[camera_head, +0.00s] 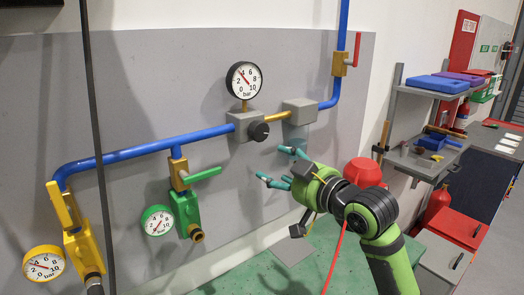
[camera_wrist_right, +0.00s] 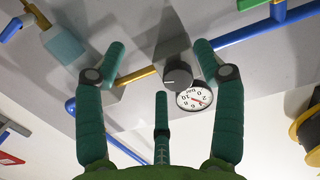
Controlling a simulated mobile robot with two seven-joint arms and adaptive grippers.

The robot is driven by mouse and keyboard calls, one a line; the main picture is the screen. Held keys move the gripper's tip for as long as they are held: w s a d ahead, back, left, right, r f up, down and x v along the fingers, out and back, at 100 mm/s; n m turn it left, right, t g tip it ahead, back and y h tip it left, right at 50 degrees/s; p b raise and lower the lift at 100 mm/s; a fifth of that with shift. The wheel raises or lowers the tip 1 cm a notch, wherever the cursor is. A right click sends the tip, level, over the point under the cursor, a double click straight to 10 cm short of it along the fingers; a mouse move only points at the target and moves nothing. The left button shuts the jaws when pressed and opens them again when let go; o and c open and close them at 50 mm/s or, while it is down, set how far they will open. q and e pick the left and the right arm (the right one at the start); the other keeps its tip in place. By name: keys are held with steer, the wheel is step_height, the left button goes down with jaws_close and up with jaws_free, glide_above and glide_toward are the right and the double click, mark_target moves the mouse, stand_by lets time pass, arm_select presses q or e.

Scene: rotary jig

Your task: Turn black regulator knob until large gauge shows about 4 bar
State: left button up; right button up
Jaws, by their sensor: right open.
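The black regulator knob (camera_head: 260,131) sits on the front of a grey block in the blue pipe line. The large gauge (camera_head: 244,80) stands above it, white with a black rim. Its red needle slants from upper left to lower right, seemingly near 4, but the exact reading is too small to tell. My right gripper (camera_head: 273,163) is open and empty, below and right of the knob, apart from it. In the right wrist view, the knob (camera_wrist_right: 178,75) appears between the spread green fingers, and the gauge (camera_wrist_right: 194,99) shows inverted. My left gripper is out of view.
A green gauge (camera_head: 158,220) and a green valve handle (camera_head: 206,174) are lower left. A yellow gauge (camera_head: 44,263) is farther left. A grey box (camera_head: 299,111) is right of the knob. A red valve handle (camera_head: 357,50) is at upper right. Shelves (camera_head: 420,155) stand at right.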

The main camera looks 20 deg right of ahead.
steer(key=t, duration=0.1)
glide_toward(262, 135)
steer(key=w, duration=0.3)
steer(key=shift+y, duration=0.4)
steer(key=p+x, duration=0.1)
steer(key=x, duration=0.1)
steer(key=p+x, duration=0.1)
steer(key=x, duration=0.1)
steer(key=p+x, duration=0.2)
steer(key=shift+a, duration=0.4)
steer(key=shift+w+a, duration=0.1)
steer(key=shift+w, duration=0.2)
steer(key=shift+f, duration=0.1)
steer(key=c, duration=1)
steer(key=shift+f, duration=0.1)
steer(key=shift+c, duration=0.5)
